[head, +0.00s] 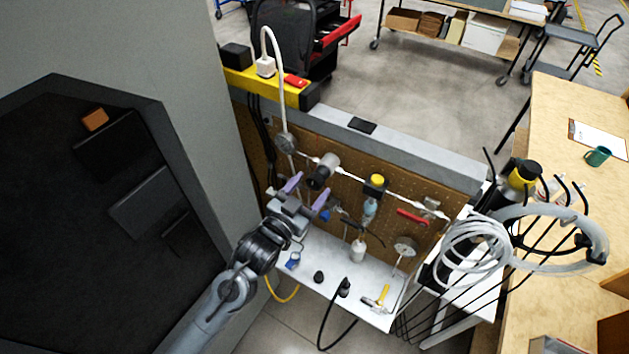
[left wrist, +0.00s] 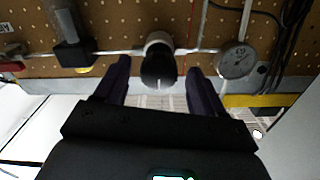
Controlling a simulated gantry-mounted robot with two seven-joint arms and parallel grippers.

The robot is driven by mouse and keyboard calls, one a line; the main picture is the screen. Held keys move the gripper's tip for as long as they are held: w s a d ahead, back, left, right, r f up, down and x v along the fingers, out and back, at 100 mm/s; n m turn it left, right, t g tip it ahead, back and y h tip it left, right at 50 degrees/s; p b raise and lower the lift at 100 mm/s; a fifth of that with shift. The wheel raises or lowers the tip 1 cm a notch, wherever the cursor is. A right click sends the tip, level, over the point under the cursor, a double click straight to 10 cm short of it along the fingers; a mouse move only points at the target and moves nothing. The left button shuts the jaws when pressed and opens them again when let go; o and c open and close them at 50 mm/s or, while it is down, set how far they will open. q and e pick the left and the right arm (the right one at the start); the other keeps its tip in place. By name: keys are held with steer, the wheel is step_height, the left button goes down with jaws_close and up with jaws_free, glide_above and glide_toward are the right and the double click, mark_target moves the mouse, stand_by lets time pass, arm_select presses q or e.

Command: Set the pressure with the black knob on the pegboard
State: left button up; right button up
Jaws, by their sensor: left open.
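The black knob (head: 316,183) sits on the front of a light round body in the white pipe along the pegboard (head: 345,210). In the left wrist view the black knob (left wrist: 158,72) shows between my fingers, with its light collar at the pegboard side. My left gripper (head: 306,191) is open, its two purple fingers spread on either side of the knob. A gap shows between the knob and each finger in the left wrist view; depth is hard to tell. A round dial gauge (head: 284,143) sits on the pipe, also seen in the left wrist view (left wrist: 238,62). My right gripper is out of view.
A yellow-topped fitting (head: 376,183) and a red-handled part (head: 411,216) sit farther right along the board. Below, a white shelf (head: 330,262) holds a white bottle (head: 358,250) and a hammer (head: 378,298). Coiled grey hose (head: 475,250) hangs at right.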

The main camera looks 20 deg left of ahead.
arm_select(q)
steer(key=shift+w+d, duration=0.2)
steer(key=shift+w, duration=1)
steer(key=c, duration=1)
